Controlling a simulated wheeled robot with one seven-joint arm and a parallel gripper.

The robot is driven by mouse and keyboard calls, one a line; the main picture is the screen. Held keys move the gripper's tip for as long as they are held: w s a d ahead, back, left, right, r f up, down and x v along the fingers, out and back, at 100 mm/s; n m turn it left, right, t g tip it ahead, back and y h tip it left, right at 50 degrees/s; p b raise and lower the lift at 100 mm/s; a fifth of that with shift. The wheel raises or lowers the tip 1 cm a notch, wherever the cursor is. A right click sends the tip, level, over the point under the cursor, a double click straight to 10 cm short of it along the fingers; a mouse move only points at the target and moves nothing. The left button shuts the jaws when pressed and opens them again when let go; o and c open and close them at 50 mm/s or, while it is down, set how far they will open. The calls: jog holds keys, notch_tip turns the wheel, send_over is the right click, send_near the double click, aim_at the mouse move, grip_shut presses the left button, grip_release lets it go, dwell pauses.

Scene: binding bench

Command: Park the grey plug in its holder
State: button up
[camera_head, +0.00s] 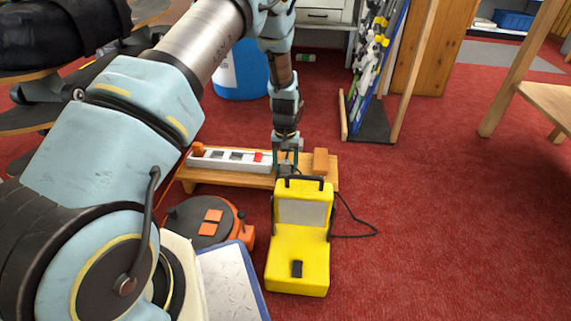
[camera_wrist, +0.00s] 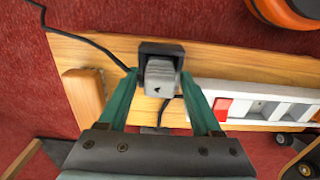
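The grey plug (camera_wrist: 162,77) is in the middle of the wrist view, at the black square holder (camera_wrist: 160,49) on the wooden board (camera_wrist: 228,62). It overlaps the holder's front edge; how deep it sits I cannot tell. My gripper (camera_wrist: 160,82) has its two green fingers on either side of the plug, with a small gap showing on each side. It is open. In the head view my gripper (camera_head: 286,158) is low over the board, just behind the yellow device, and the plug is not clearly visible. A black cord shows below the plug and at the upper left.
A white power strip (camera_head: 231,159) with a red switch lies on the board, left of my gripper. A wooden block (camera_head: 320,161) stands right of it. The yellow device (camera_head: 300,245) and an orange reel (camera_head: 209,221) stand in front. Red carpet is free to the right.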

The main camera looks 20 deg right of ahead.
jog(key=shift+o, duration=0.7)
